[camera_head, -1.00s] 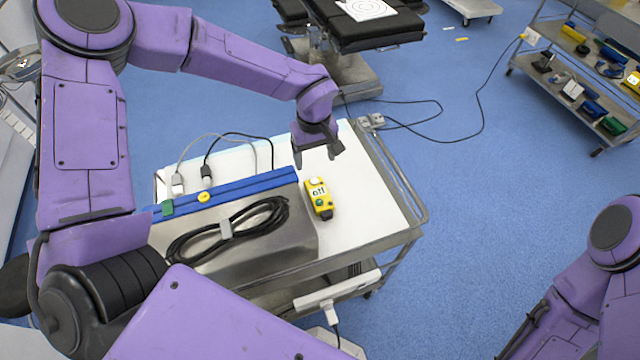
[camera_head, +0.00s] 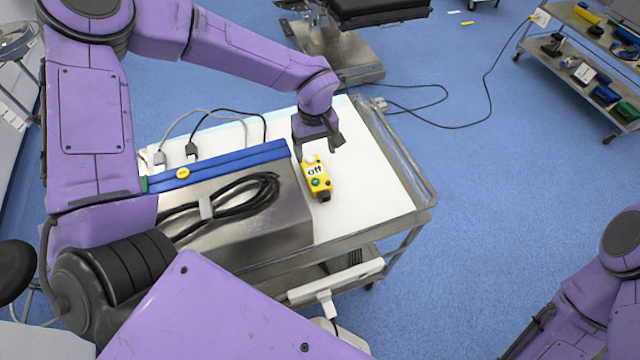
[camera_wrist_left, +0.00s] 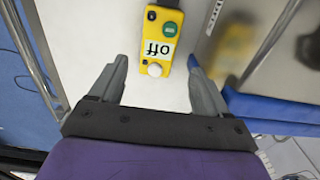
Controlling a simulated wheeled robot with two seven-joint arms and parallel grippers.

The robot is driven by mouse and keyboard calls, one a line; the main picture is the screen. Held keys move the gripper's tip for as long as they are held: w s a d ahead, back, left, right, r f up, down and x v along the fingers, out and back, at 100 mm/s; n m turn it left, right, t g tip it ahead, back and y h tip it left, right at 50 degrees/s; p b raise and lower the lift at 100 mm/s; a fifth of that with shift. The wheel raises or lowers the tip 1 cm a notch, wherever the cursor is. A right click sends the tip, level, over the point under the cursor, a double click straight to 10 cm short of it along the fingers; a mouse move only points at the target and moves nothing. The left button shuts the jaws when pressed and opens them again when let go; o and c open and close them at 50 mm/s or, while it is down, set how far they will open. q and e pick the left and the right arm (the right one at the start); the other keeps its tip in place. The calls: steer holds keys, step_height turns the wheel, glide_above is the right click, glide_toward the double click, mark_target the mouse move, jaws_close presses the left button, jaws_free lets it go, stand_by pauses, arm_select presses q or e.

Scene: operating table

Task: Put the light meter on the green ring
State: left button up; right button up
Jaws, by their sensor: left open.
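The light meter (camera_head: 318,184) is a yellow device with a white dome, a label reading "off" and a green button. It lies on the white top of the cart (camera_head: 370,190), right of a metal box. My left gripper (camera_head: 318,149) is open above its dome end. In the left wrist view, the light meter (camera_wrist_left: 158,42) lies ahead of my open left gripper (camera_wrist_left: 157,63), its dome end between the fingertips with gaps on both sides. I cannot make out a green ring. My right arm shows at the lower right; its gripper is out of view.
The metal box (camera_head: 285,225) carries a coiled black cable (camera_head: 240,195) and a blue bar (camera_head: 220,167) with a yellow button. A metal rail (camera_head: 392,150) edges the cart's right side. The cart top right of the light meter is clear. A shelf trolley (camera_head: 590,60) stands far right.

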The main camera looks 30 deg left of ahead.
mark_target(315, 171)
arm_select(q)
steer(key=shift+s+a+f, duration=0.1)
steer(key=shift+s+f, duration=0.05)
steer(key=shift+f, duration=0.4)
steer(key=f, duration=0.3)
steer(key=f+p, duration=0.1)
steer(key=f, duration=0.2)
steer(key=f+p, duration=0.1)
steer(key=f, duration=0.2)
steer(key=shift+w+a, duration=0.2)
steer(key=shift+w, duration=0.15)
steer(key=shift+w+f, duration=0.1)
steer(key=shift+f, duration=0.35)
steer(key=shift+r, duration=0.1)
steer(key=c, duration=1)
